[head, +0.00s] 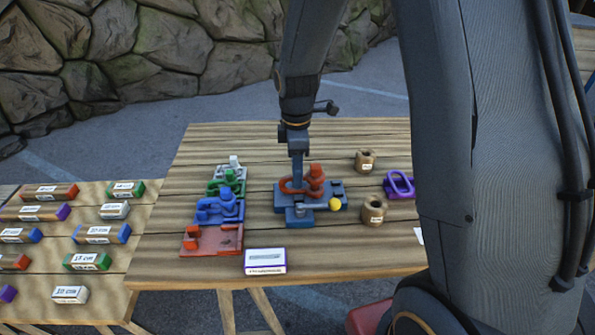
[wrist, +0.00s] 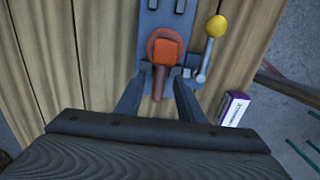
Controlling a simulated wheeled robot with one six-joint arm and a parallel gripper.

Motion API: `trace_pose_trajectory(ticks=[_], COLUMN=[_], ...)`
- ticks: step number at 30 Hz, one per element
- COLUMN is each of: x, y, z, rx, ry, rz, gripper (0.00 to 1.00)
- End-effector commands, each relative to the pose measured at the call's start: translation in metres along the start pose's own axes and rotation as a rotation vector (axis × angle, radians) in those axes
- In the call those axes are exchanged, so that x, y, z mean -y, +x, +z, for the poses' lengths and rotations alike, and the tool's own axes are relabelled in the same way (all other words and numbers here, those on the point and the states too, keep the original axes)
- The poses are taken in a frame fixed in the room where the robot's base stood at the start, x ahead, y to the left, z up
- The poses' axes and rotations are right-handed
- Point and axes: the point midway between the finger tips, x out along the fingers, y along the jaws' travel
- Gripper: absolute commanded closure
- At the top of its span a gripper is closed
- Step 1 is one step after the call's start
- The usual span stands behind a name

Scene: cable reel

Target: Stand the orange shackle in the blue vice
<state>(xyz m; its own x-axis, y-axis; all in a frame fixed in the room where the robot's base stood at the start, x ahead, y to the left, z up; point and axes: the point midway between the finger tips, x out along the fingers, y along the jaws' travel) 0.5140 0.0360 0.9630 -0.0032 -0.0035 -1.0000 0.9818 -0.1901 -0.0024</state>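The blue vice (head: 334,204) is a blue-grey block in the middle of the table, with a yellow-knobbed lever at its front right. It also shows in the wrist view (wrist: 150,22). The orange shackle (head: 315,171) is at the vice: its loop looks low and flat, with a blocky part rising at the right. In the wrist view the shackle (wrist: 167,53) shows a square orange head and a narrow part pointing toward me. My gripper (head: 297,180) points down at the shackle. Its fingers (wrist: 160,76) stand on either side of the narrow part, with apparent gaps; contact is unclear.
Left of the vice stand colored fixtures: white, green, blue (head: 218,208) and red (head: 212,240). A labelled box (head: 265,261) lies in front. Two tan pots (head: 374,211) and a purple shackle (head: 399,185) are at the right. A side table (head: 100,215) holds several labelled blocks.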

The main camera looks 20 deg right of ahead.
Motion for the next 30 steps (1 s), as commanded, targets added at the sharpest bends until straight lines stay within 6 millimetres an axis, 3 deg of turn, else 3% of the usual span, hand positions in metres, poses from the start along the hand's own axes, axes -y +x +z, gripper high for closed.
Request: trace_pose_trajectory(ticks=[15,20,23,30], x=[-0.002,0.003,0.015,0.067], y=[-0.067,-0.075,-0.072,-0.055], z=[-0.001,0.002,0.008,0.033], rx=[-0.002,-0.002,-0.006,-0.039], ry=[0.0,0.037,0.156,0.692], rz=[0.006,0.006,0.016,0.055], gripper=[0.65,0.65,0.65,0.65])
